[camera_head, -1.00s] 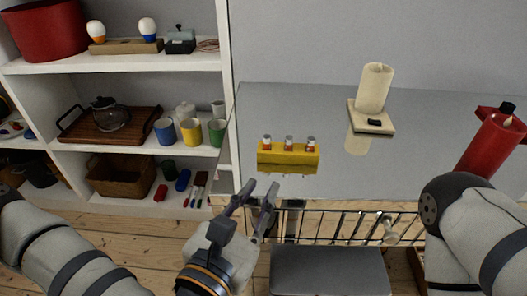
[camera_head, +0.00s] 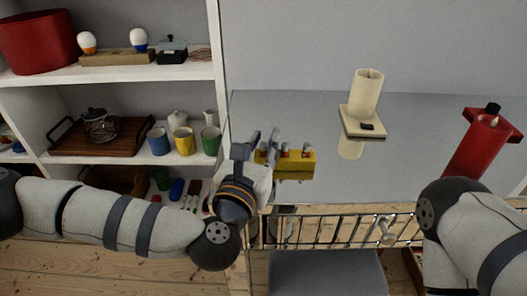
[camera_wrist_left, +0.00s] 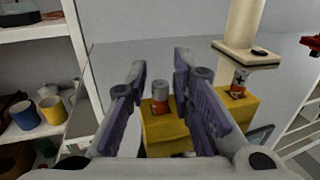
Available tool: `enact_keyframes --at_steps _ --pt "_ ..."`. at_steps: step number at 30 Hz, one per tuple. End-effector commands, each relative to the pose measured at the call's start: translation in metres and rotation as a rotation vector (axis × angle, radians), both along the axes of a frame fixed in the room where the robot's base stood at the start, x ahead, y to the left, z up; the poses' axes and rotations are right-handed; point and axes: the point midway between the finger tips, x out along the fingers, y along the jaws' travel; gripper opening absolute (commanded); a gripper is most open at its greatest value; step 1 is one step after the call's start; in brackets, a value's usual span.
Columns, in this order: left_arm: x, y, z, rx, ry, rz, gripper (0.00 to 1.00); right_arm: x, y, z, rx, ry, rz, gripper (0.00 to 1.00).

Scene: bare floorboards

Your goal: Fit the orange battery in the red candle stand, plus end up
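The red candle stand (camera_head: 472,142) is at the right of the glossy grey table, tilted in the head view, with a candle-like tip on top. A yellow block (camera_head: 302,168) near the table's front left holds several small batteries, orange-red with grey ends. One battery (camera_wrist_left: 160,98) shows between the open fingers of my left gripper (camera_wrist_left: 163,85) in the left wrist view, apart from them. Another battery (camera_wrist_left: 238,84) stands to the right of the right finger. My left gripper (camera_head: 263,146) in the head view covers the block's left end. My right gripper is out of view.
A cream candle on a square holder (camera_head: 364,122) stands behind the block. White shelves (camera_head: 130,75) with cups, a tray and bulbs stand at the left. A metal rail (camera_head: 340,232) runs along the table's front. Table between block and red stand is mostly clear.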

Motion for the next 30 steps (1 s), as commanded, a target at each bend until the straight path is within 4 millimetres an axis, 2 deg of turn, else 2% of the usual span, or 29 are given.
enact_keyframes --at_steps 3,4,6,7,19,22,24,26,30 --pt "0.000 0.000 0.000 0.000 0.000 -0.001 0.22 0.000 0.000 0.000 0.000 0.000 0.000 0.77" --pt "0.000 0.000 0.000 0.000 0.000 -0.001 0.17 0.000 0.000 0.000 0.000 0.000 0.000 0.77" --pt "-0.001 0.000 0.000 0.000 0.000 -0.001 0.01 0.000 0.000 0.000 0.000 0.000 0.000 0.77" --pt "-0.001 0.000 0.000 0.000 0.000 -0.001 0.00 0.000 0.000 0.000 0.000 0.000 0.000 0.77" --pt "-0.001 0.000 0.005 0.000 -0.001 0.000 0.00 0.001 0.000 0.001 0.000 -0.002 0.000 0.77" --pt "-0.001 0.000 0.020 -0.002 -0.005 -0.001 0.00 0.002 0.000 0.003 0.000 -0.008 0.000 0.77" --pt "-0.001 0.000 0.037 -0.002 -0.006 -0.002 0.00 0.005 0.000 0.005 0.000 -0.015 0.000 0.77" --pt "-0.011 -0.012 0.051 -0.004 -0.006 -0.007 0.00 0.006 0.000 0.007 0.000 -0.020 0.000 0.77" --pt "-0.037 -0.037 0.094 -0.004 -0.008 -0.008 0.00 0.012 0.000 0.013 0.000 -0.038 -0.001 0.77"
